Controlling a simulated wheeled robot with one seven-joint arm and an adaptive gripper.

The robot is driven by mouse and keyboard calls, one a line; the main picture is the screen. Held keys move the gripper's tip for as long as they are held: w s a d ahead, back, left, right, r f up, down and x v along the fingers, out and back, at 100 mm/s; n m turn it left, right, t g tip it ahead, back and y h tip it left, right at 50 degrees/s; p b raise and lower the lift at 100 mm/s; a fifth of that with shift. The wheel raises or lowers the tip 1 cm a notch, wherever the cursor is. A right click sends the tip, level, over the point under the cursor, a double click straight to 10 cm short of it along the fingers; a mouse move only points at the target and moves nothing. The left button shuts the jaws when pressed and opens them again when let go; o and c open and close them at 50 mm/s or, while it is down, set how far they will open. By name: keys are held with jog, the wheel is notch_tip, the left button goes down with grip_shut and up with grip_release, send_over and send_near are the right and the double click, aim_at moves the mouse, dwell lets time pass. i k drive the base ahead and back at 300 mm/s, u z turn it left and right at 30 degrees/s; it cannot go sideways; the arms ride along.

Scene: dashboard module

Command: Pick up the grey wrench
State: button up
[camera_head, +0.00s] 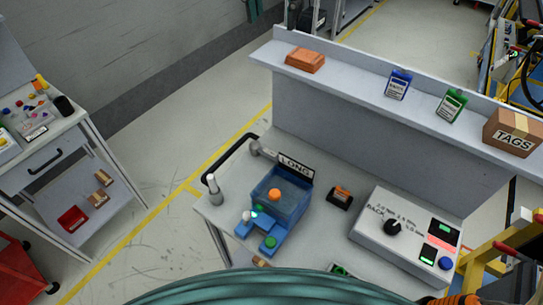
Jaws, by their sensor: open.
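I cannot make out a grey wrench for sure in this view. A small grey object (262,151) lies at the back left of the worktable (330,228), behind the LONG sign, and its shape is too small to tell. My gripper is not in view. A teal curved part, likely of my own body, fills the bottom edge and hides the near side of the table.
A blue fixture (281,200) with an orange ball stands on the table beside a grey-white upright piece (214,189). A control box (405,235) stands at right. A shelf (350,75) runs behind. A side cart (75,180) stands far left, across clear floor.

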aim_at(256, 149)
jog(key=u, duration=2.5)
jog(key=i, duration=1.2)
jog(key=z, duration=3.1)
